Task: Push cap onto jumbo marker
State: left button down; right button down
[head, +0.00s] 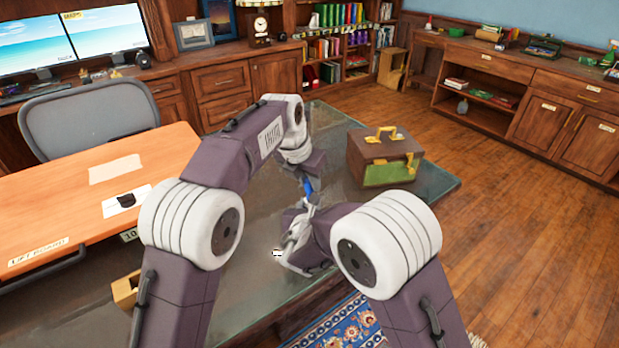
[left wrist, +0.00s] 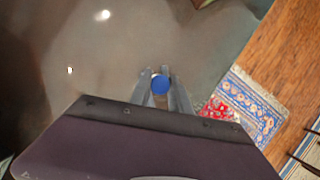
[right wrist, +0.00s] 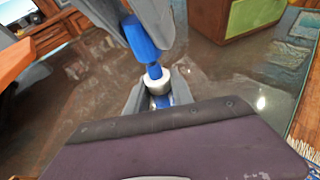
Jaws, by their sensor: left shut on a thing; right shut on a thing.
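The blue cap (right wrist: 142,38) is between the fingers of my left gripper (head: 307,182), which is shut on it. In the left wrist view its round blue end (left wrist: 160,85) shows between the fingertips. The jumbo marker (right wrist: 155,84) has a white collar and a narrower blue tip. My right gripper (right wrist: 158,102) is shut on it below the collar, with the marker roughly upright. The cap sits just above the tip and looks tilted against the marker. I cannot tell whether they touch. The fingers hide part of both.
Both grippers are over the dark glass table (head: 230,290). A brown and green case (head: 385,160) stands behind to the right. An orange-brown desk (head: 90,200) is at left.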

dwell(0.4)
pick_arm(q)
jog(key=shift+f, duration=0.9)
jog(key=shift+f, duration=0.6)
jog(key=c, duration=1.1)
grip_release()
jog(key=v, duration=1.2)
